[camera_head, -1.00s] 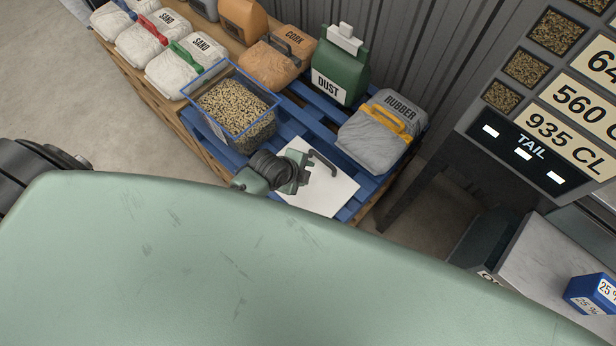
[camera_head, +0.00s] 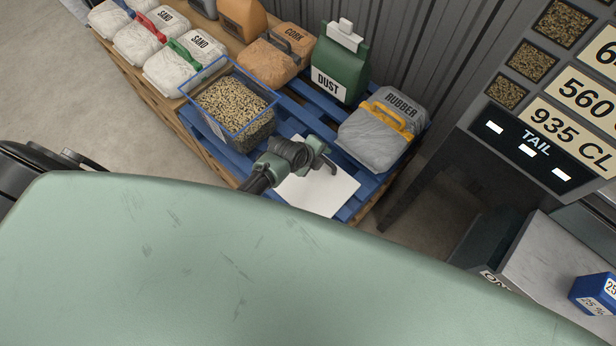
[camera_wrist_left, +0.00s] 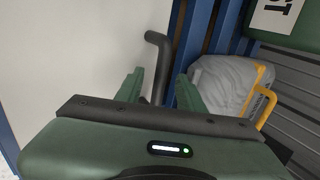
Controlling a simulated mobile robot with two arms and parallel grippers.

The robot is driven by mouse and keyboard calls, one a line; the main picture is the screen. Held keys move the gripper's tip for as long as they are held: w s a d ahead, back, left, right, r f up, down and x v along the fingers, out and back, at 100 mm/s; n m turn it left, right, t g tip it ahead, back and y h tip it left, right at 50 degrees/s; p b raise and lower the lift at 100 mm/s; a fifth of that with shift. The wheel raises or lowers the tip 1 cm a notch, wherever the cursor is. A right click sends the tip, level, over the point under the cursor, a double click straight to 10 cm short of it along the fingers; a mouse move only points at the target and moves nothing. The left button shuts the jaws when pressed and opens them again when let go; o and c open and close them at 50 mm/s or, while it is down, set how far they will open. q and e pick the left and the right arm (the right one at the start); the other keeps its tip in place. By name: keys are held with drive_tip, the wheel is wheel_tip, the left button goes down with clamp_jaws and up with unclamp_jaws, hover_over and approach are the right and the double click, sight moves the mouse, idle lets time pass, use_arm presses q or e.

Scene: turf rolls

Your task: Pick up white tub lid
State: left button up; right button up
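The white tub lid (camera_head: 322,192) lies flat on the blue pallet. It also shows as a pale sheet in the left wrist view (camera_wrist_left: 75,65). A dark bent handle (camera_wrist_left: 158,55) shows at its edge, between the two green fingers of my left gripper (camera_wrist_left: 160,90). The fingers stand apart with a gap on each side of the handle, so the gripper is open. In the head view my left gripper (camera_head: 318,155) is over the lid and hides part of it and most of the handle. My right gripper is not in view.
A blue-rimmed clear tub (camera_head: 232,125) of granules stands left of the lid. A grey RUBBER bag (camera_head: 375,140) with a yellow handle lies close on the right. A green DUST container (camera_head: 340,70) stands behind. A dark post (camera_head: 420,180) and sign board (camera_head: 530,150) are farther right.

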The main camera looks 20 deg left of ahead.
use_arm(q)
clamp_jaws()
idle(1.4)
